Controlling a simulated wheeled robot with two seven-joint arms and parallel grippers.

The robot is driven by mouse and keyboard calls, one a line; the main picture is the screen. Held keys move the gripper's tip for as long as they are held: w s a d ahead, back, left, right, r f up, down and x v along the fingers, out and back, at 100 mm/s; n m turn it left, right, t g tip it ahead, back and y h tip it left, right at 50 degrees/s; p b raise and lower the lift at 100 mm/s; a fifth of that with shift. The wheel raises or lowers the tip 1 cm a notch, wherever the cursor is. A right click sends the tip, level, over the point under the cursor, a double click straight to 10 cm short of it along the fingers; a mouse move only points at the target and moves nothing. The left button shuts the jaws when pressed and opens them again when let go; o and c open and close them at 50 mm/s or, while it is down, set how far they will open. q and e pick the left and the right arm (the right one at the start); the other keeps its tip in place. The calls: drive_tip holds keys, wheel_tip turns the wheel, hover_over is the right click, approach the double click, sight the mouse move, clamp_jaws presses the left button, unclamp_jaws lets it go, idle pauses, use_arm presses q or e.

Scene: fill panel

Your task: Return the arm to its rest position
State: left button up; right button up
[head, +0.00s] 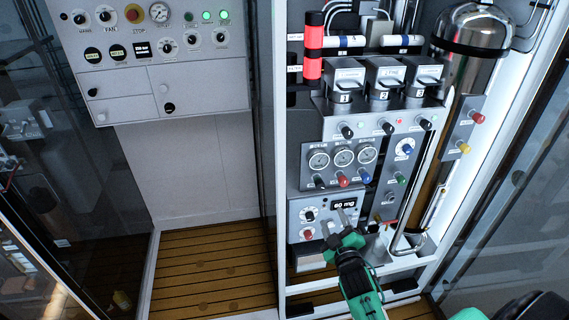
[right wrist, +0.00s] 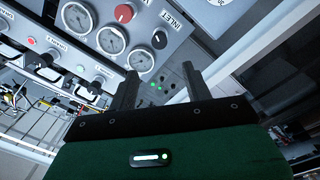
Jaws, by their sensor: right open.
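My right gripper (head: 346,226) is in front of the lower part of the fill panel (head: 312,158), near the small display reading "60 mg" (head: 344,204). In the right wrist view its two dark fingers (right wrist: 160,88) stand apart with nothing between them. Beyond the fingers are a grey panel face, round gauges (right wrist: 113,39) and a red knob (right wrist: 123,13). Whether a fingertip touches the panel is not clear. My left gripper is not in view.
Three numbered blocks (head: 384,75) sit above the gauges. A control box (head: 165,55) hangs at left. The wooden floor (head: 215,270) below it is clear.

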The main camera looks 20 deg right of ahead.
drive_tip(key=s+a+f+m+g+y, duration=0.1)
drive_tip(key=s+a+f+g, duration=0.25)
drive_tip(key=f, duration=0.85)
drive_tip(key=s+a+f+g+y, duration=0.2)
drive_tip(key=s+a+f, duration=0.15)
drive_tip(key=f, duration=0.85)
drive_tip(key=s+a+f+m+g+y, duration=0.1)
drive_tip(key=s+a+f+g, duration=0.3)
drive_tip(key=f, duration=0.8)
drive_tip(key=s+f+g, duration=0.2)
drive_tip(key=s+f, duration=0.4)
drive_tip(key=s, duration=0.5)
drive_tip(key=s+f+m+g, duration=0.1)
drive_tip(key=s+f+g, duration=0.2)
drive_tip(key=s+f, duration=0.4)
drive_tip(key=s+a+f+m+g, duration=0.1)
drive_tip(key=s+f, duration=0.6)
drive_tip(key=s, duration=1)
drive_tip(key=shift+s+g+y, duration=0.2)
drive_tip(key=shift+g+y, duration=0.2)
drive_tip(key=shift+g, duration=0.25)
drive_tip(key=shift+a, duration=0.1)
drive_tip(key=c, duration=0.3)
drive_tip(key=shift+s, duration=0.15)
